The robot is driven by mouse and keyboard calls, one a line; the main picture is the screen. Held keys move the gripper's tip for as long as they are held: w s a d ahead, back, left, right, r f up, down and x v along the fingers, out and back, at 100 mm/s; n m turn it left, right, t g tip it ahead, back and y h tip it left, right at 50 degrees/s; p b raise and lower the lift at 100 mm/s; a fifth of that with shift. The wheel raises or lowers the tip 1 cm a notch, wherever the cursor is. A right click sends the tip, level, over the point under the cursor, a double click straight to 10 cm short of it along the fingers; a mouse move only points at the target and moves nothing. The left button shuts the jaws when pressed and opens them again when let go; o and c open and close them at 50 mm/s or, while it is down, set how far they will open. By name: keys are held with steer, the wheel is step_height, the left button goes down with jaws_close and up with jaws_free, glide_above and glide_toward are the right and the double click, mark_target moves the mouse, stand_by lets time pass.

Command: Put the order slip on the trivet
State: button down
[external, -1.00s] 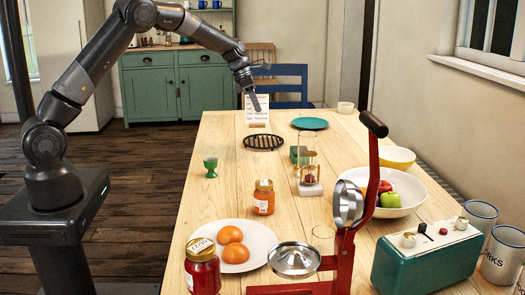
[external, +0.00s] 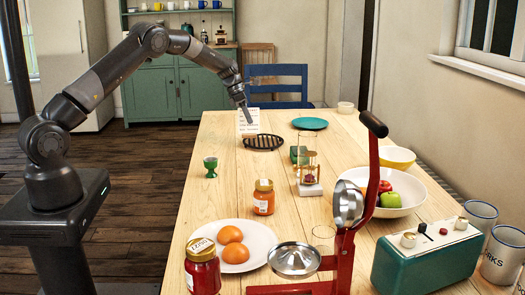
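The order slip (external: 241,123) is a small white card with dark printed lines. It is upright at the far end of the wooden table, just behind and left of the trivet. The trivet (external: 263,142) is a round black slatted grate lying flat on the table, with nothing on it. My gripper (external: 249,120) reaches down at the slip, and its fingers cover part of the card. It appears shut on the slip, which has moved along with it. The fingertips are small here. I cannot tell whether the slip's lower edge touches the table or the trivet's rim.
A teal plate (external: 310,123) lies behind right of the trivet. A green cup (external: 210,167) stands front left, and an hourglass (external: 309,170) front right. A blue chair (external: 278,87) stands beyond the table. Bare wood surrounds the trivet's near side.

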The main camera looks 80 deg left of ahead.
steer(key=shift+f, duration=1.25)
steer(key=shift+f, duration=0.15)
steer(key=c, duration=1.7)
jaws_free()
